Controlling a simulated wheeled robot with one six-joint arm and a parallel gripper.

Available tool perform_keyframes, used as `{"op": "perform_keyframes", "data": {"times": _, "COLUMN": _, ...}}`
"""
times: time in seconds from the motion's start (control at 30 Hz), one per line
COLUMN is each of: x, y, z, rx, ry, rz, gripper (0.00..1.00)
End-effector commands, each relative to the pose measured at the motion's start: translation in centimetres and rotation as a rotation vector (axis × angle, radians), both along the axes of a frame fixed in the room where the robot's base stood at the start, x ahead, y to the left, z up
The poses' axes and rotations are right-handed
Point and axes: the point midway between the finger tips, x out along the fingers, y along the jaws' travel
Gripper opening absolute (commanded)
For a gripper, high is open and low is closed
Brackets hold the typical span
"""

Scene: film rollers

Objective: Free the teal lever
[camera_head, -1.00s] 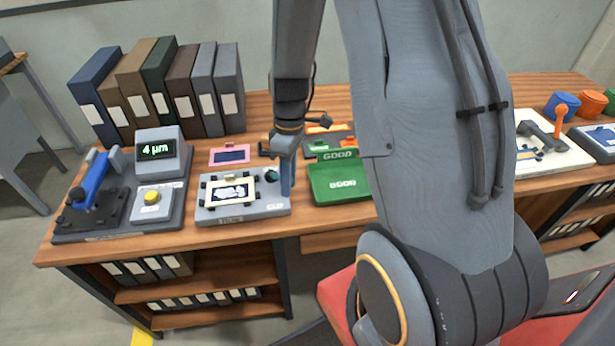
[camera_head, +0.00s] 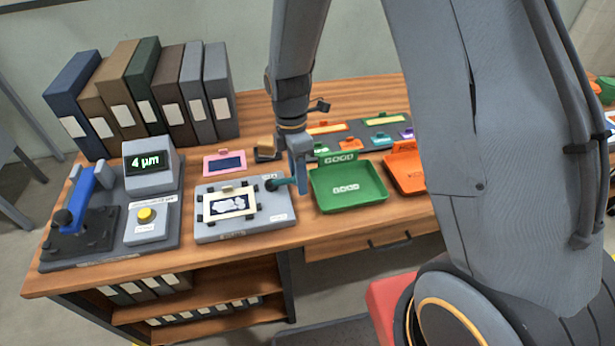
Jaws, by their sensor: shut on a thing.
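The teal lever (camera_head: 284,182) sticks out to the right from a dark pivot at the back right of a grey fixture block (camera_head: 270,213). My gripper (camera_head: 302,180) points down at the fixture's right edge and is shut on the lever's outer end. Its fingers hide that end. A cream-framed film piece (camera_head: 230,204) with a dark picture and pale shapes lies on the fixture, with black clips around its edges.
A green GOOD tray (camera_head: 350,190) stands close right of my gripper, with an orange tray (camera_head: 403,172) beyond it. A pink-framed piece (camera_head: 224,162) lies behind the fixture. A gauge (camera_head: 150,165) reading 4 µm stands left. Binders (camera_head: 145,95) line the back.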

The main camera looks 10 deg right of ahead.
Motion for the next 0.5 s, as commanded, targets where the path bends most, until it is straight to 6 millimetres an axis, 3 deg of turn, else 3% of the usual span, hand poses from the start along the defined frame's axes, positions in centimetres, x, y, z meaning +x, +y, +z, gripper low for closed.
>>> {"op": "perform_keyframes", "data": {"times": 0.37, "x": -0.04, "y": 0.4, "z": 0.04, "rx": 0.003, "ry": 0.001, "rz": 0.01, "gripper": 0.0}}
{"op": "perform_keyframes", "data": {"times": 0.4, "x": -0.04, "y": 0.39, "z": 0.04, "rx": 0.003, "ry": 0.001, "rz": 0.009, "gripper": 0.29}}
{"op": "perform_keyframes", "data": {"times": 0.5, "x": 0.0, "y": 0.19, "z": 0.04, "rx": 0.002, "ry": -0.001, "rz": 0.006, "gripper": 0.43}}
